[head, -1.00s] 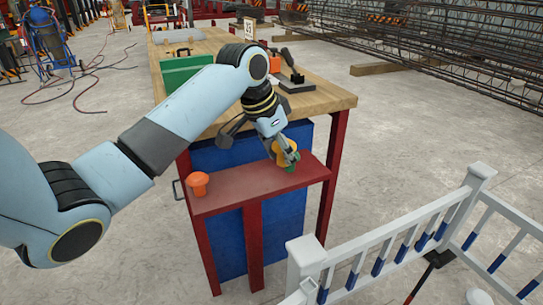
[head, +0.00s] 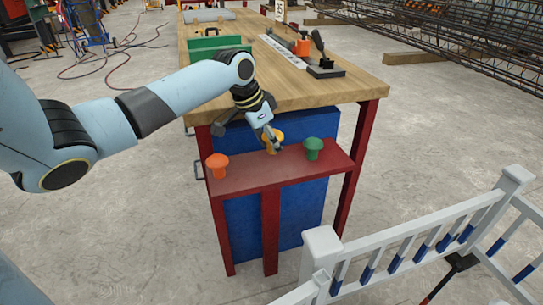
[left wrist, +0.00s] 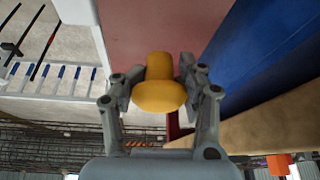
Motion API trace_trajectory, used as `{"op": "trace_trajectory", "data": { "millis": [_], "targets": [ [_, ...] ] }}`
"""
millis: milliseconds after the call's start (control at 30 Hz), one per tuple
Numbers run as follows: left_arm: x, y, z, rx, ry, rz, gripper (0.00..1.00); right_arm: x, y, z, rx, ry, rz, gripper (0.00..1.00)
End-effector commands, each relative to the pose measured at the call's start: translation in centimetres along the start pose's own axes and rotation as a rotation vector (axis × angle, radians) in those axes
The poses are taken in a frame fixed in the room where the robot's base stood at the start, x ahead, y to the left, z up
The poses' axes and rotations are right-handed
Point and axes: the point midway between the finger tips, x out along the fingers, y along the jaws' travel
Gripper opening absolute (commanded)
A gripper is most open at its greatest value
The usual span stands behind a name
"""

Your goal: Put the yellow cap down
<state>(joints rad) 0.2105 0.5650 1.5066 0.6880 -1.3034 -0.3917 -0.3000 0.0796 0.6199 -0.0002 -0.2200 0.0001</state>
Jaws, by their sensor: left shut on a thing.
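The yellow cap (head: 278,135) is mushroom-shaped and held by my left gripper (head: 268,137) at the red shelf on the front of the workbench. In the left wrist view, the yellow cap (left wrist: 158,96) sits between the two fingers of the left gripper (left wrist: 155,85), its stem pointing toward the red surface. Whether the stem touches the shelf I cannot tell. An orange cap (head: 217,165) stands on the shelf to the left. A green cap (head: 313,148) stands to the right. My right gripper is not in view.
The red shelf (head: 245,178) has bare room in front of the yellow cap and between the caps. The wooden bench top (head: 345,90) holds a green box, an orange item and a black stand. A white railing (head: 420,240) stands at the lower right.

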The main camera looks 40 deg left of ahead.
Motion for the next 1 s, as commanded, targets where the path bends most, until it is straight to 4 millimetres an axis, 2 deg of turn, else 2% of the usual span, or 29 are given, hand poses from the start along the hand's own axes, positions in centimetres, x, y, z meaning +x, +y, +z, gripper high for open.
{"op": "trace_trajectory", "data": {
  "millis": [300, 667, 700, 933, 1000],
  "targets": [
    [3.7, 0.1, 1.6, -0.001, -0.002, 0.002, 0.2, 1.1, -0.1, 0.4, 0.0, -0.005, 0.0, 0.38],
    [4.0, 0.1, 1.7, 0.001, -0.001, 0.001, 0.19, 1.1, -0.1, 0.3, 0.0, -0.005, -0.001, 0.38],
    [4.0, 0.1, 1.7, 0.001, -0.001, 0.001, 0.38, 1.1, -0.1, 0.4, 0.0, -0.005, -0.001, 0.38],
    [4.0, 0.1, 1.7, 0.001, -0.001, 0.001, 0.69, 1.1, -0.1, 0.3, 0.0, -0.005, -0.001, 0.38],
    [4.0, 0.1, 1.7, 0.001, -0.001, 0.001, 0.71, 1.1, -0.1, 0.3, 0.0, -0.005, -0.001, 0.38]
  ]
}}
